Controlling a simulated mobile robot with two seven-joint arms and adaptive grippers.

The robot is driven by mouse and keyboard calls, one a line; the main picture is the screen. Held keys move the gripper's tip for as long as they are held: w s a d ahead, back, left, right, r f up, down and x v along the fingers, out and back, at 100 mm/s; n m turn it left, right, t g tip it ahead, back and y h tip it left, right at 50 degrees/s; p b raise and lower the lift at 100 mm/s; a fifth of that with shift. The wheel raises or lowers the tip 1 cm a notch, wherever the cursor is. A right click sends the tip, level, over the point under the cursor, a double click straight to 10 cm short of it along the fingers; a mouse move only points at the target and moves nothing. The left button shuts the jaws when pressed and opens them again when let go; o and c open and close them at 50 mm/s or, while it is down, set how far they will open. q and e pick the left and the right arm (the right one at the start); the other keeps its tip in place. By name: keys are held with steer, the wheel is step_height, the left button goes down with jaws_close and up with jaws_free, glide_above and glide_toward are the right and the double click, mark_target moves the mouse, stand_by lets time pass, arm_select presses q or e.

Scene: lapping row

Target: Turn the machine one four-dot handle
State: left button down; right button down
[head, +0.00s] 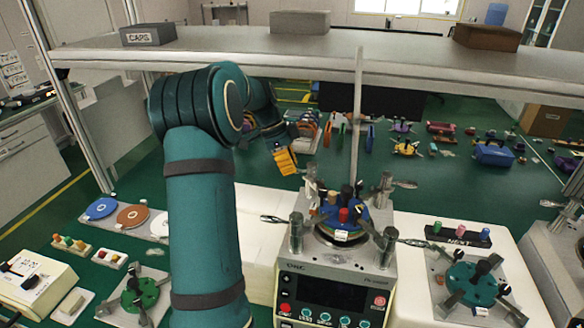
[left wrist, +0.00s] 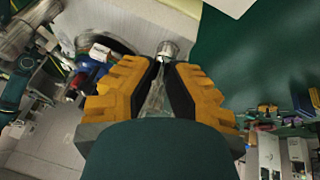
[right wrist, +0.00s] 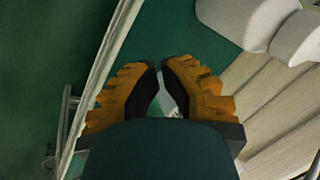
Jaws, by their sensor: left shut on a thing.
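Machine one (head: 336,290), a grey box labelled ONE, stands in the middle of the head view, with metal posts and lever handles around its round top plate. My left gripper (head: 285,160) is at its back left corner. In the left wrist view the left gripper (left wrist: 165,75) is shut on a slim metal handle (left wrist: 156,98) that runs to a round post (left wrist: 167,48). The dots on the handles are too small to read. My right gripper (right wrist: 160,66) shows only in its wrist view, its fingertips nearly together and nothing clearly held.
Coloured pegs (head: 343,214) stand on the machine's plate. A shelf (head: 300,48) crosses above, with a thin upright (head: 357,110) behind the machine. A second machine (head: 474,284) stands at the right beside a NEXT rack (head: 457,238). Coloured discs (head: 132,217) lie at the left.

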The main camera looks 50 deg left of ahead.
arm_select(q)
steer(key=shift+w+a+f+m+g+p, duration=0.2)
steer(key=shift+w+m+g+p, duration=0.25)
steer(key=shift+m, duration=0.45)
steer(key=shift+a, duration=0.1)
steer(key=c, duration=0.9)
jaws_free()
steer(key=shift+r, duration=0.2)
steer(key=v, duration=1.1)
steer(key=shift+a+r, duration=0.25)
steer(key=shift+a, duration=0.1)
